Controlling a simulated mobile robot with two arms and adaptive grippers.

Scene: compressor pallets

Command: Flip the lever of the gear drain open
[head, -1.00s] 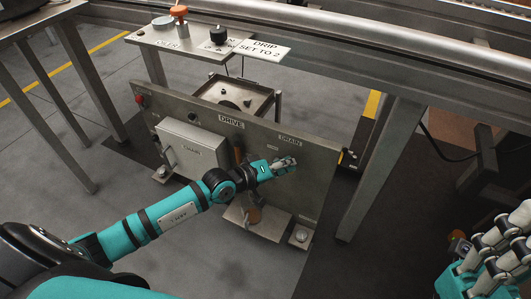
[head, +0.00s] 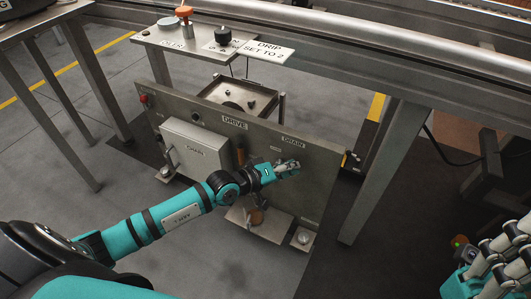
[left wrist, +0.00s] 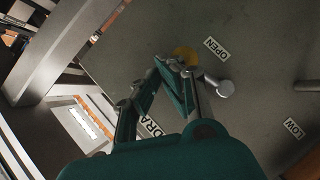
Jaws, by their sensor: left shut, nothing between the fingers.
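The upright grey drive panel (head: 318,185) carries a DRAIN label (head: 293,142) at its upper right. My left gripper (head: 289,167) is just below that label, in front of the panel. In the left wrist view its closed fingertips (left wrist: 178,63) are in front of a yellow round part (left wrist: 184,53), partly covering it. A short silver lever with a round end (left wrist: 222,87) sticks out beside the fingers, close to the OPEN label (left wrist: 216,48). I cannot tell whether the fingers touch it. My right gripper (head: 500,262) is at the lower right, cut off by the frame.
A white-grey box (head: 193,148) is mounted on the panel's left part. A steel frame leg (head: 382,170) stands right of the panel.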

